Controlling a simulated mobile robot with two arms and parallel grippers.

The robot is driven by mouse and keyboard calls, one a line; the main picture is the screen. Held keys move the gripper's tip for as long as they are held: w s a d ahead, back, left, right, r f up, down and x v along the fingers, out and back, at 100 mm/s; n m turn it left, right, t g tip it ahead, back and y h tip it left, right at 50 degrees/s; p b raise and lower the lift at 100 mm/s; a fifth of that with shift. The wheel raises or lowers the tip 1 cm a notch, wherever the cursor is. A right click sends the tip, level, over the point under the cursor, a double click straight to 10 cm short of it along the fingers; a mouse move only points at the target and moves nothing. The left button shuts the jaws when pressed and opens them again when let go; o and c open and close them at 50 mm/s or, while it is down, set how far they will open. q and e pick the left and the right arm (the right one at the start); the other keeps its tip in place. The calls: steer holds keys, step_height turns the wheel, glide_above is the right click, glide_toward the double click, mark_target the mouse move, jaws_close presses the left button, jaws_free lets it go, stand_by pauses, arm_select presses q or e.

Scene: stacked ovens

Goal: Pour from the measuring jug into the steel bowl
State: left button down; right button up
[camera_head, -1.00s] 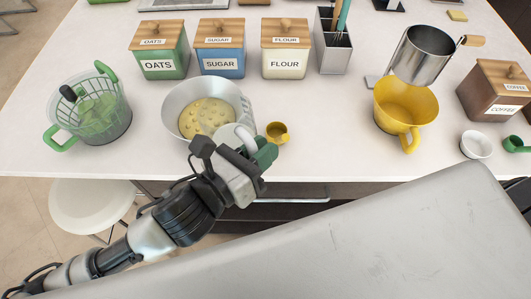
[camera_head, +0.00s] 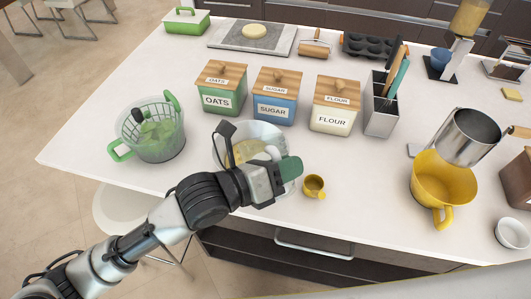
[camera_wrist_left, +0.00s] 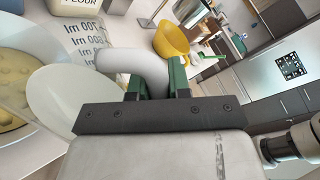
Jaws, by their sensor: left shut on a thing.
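The steel bowl (camera_head: 222,140) stands near the front edge of the counter with pale yellow, lumpy contents. It also shows at the left of the left wrist view (camera_wrist_left: 14,32). My left gripper (camera_head: 289,172) is over the bowl's front right side and hides part of it. In the left wrist view its green fingers (camera_wrist_left: 157,78) are shut on the white handle of the measuring jug (camera_wrist_left: 88,45). The jug is pale with ml marks and is beside or over the bowl's rim. The gripper mostly hides it in the head view. I cannot tell its contents. My right gripper is not in view.
A small yellow cup (camera_head: 314,187) stands just right of the gripper. A green colander (camera_head: 151,135) is to the left. Oats (camera_head: 221,92), sugar (camera_head: 275,97) and flour (camera_head: 333,107) canisters stand behind. A yellow jug (camera_head: 443,182) is at the right, with open counter between.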

arm_select(q)
steer(key=shift+w+a+r, duration=0.1)
stand_by(0.3)
steer(key=shift+w+a, duration=0.1)
steer(key=shift+w, duration=0.15)
stand_by(0.5)
steer(key=shift+w+a+r+n, duration=0.1)
steer(key=shift+w+n, duration=0.15)
steer(key=shift+n, duration=0.25)
stand_by(0.4)
steer(key=shift+w+r+p, duration=0.15)
steer(key=shift+p, duration=0.15)
steer(key=shift+w, duration=0.1)
stand_by(0.5)
